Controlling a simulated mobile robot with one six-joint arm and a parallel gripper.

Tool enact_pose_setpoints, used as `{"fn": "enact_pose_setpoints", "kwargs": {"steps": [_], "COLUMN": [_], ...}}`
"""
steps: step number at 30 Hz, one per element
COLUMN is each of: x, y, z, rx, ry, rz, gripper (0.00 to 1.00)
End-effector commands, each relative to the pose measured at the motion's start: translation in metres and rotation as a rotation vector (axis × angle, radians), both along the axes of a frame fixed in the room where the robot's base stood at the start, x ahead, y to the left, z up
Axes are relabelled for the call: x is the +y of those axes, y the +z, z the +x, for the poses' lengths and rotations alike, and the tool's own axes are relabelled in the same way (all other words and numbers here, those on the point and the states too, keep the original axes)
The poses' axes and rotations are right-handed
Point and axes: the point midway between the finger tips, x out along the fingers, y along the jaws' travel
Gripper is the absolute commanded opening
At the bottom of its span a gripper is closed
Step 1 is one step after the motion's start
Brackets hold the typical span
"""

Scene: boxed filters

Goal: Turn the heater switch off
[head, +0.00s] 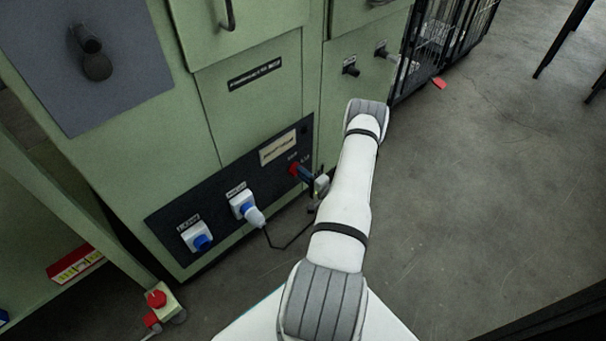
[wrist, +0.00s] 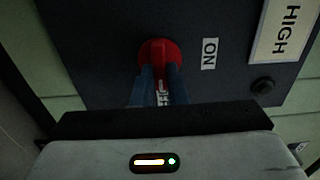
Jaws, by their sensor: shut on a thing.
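The switch is a red rotary knob (head: 294,169) on the dark panel (head: 226,203) low on the green cabinet. In the wrist view, the red knob (wrist: 158,52) shows between and beyond my blue fingers. An ON label (wrist: 209,53) is to its right, and a partly covered OFF label (wrist: 160,92) shows between the fingers. My gripper (head: 303,172) is shut on the knob, and it also fills the lower wrist view (wrist: 160,72). The fingers hide part of the knob, so its exact pointing is hard to tell.
A white plug (head: 253,215) with a cable sits in a socket left of the knob. A blue-lidded socket (head: 200,241) is farther left. A HIGH label (wrist: 284,32) and a dark button (wrist: 263,85) are near the knob. Open concrete floor (head: 480,180) lies right.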

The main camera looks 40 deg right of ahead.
Motion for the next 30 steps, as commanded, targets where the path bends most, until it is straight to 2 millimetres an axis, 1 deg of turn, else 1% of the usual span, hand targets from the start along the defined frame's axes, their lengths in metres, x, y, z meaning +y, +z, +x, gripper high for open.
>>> {"fn": "enact_pose_setpoints", "kwargs": {"steps": [14,15,23,30], "x": [0.0004,0.0005,0.0,-0.0005], "y": [-0.001,-0.001,-0.0006,-0.0001], "z": [-0.0004,-0.0004,-0.0004,-0.0014], "rx": [0.003,0.003,0.002,0.002], "ry": [-0.001,-0.001,-0.001,-0.002], "rz": [0.017,0.017,0.015,0.015], "gripper": [0.0,0.14,0.35,0.35]}}
